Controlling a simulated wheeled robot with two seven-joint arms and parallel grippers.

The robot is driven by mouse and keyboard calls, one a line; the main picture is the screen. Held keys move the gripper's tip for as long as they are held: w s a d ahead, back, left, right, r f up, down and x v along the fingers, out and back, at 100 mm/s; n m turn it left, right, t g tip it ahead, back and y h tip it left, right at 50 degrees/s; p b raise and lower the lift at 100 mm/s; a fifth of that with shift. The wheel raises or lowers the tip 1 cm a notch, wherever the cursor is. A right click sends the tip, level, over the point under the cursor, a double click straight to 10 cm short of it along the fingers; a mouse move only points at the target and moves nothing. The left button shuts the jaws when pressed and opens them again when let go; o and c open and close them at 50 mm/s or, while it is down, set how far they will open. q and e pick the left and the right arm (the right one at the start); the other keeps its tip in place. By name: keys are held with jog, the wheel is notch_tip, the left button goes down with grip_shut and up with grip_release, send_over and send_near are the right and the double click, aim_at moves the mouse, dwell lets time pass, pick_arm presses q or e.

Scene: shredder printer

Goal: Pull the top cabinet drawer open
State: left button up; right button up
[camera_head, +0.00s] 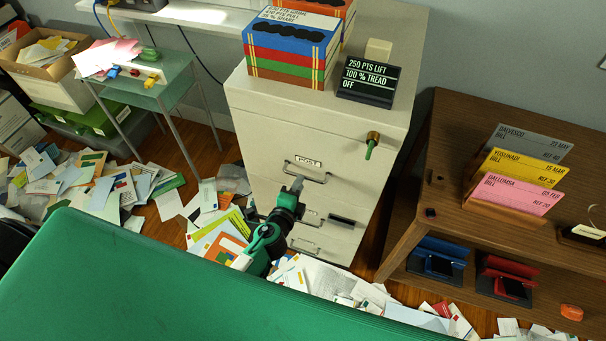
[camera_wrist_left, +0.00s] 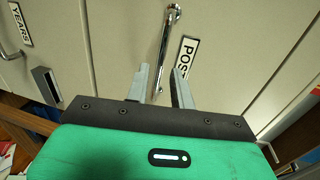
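The grey-white filing cabinet (camera_head: 262,120) stands at the centre of the head view. My left gripper (camera_head: 297,184) is just in front of that handle. In the left wrist view the gripper (camera_wrist_left: 162,85) is open. Its two grey fingers are apart, with the chrome handle (camera_wrist_left: 166,45) lying between and beyond them. Whether the fingertips reach around the bar I cannot tell. My right gripper is not in view.
A wooden shelf (camera_head: 415,225) stands to the right. Papers (camera_head: 222,225) litter the floor. A green surface (camera_head: 150,290) fills the foreground.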

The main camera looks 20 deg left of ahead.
pick_arm(q)
jog(key=shift+w+d+f, duration=0.1)
jog(key=shift+w+f, duration=0.15)
jog(key=shift+w, duration=0.85)
jog(key=shift+w+f, duration=0.2)
jog(key=shift+w, duration=0.9)
grip_shut()
